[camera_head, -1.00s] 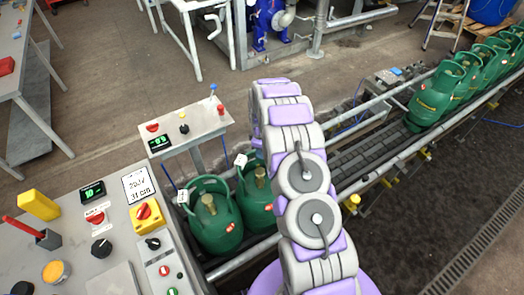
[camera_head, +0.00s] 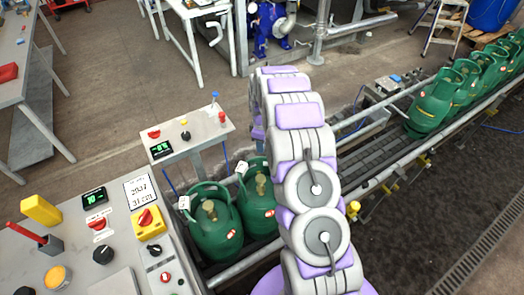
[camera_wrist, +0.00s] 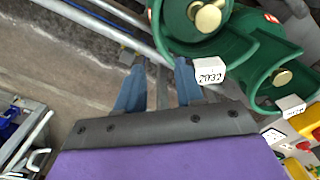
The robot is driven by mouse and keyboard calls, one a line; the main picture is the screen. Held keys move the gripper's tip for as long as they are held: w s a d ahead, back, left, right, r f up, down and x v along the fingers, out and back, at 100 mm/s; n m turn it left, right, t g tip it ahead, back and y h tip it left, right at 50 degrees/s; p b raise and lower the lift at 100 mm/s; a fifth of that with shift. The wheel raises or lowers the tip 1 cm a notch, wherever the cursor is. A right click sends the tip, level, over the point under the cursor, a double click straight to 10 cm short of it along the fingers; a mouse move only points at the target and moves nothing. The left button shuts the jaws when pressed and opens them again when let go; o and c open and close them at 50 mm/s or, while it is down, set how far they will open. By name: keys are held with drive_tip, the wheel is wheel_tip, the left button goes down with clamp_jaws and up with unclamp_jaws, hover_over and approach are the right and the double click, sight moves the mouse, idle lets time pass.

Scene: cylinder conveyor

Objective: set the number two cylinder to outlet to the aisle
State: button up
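Two green gas cylinders with brass valves and collar handles stand upright side by side on the conveyor: a left one (camera_head: 217,238) and a right one (camera_head: 257,212). Each has a white tag. In the wrist view, the upper cylinder (camera_wrist: 180,42) carries a tag (camera_wrist: 209,71) that seems to read 2032, and the other cylinder (camera_wrist: 262,62) stands to its right, partly cut off. I cannot tell which is number two. My gripper (camera_wrist: 158,66) is open and empty beside the upper cylinder's collar. In the head view my arm hides it.
A control panel (camera_head: 115,265) with knobs, a display and a sign stands at left. A small console (camera_head: 190,138) with levers is behind the cylinders. The conveyor (camera_head: 358,162) runs toward several more green cylinders (camera_head: 432,105) at upper right. Metal rails border the belt.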

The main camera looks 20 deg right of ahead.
wheel_tip(320, 180, up, 8)
drive_tip(key=shift+p, duration=0.35)
drive_tip(key=shift+f, duration=0.15)
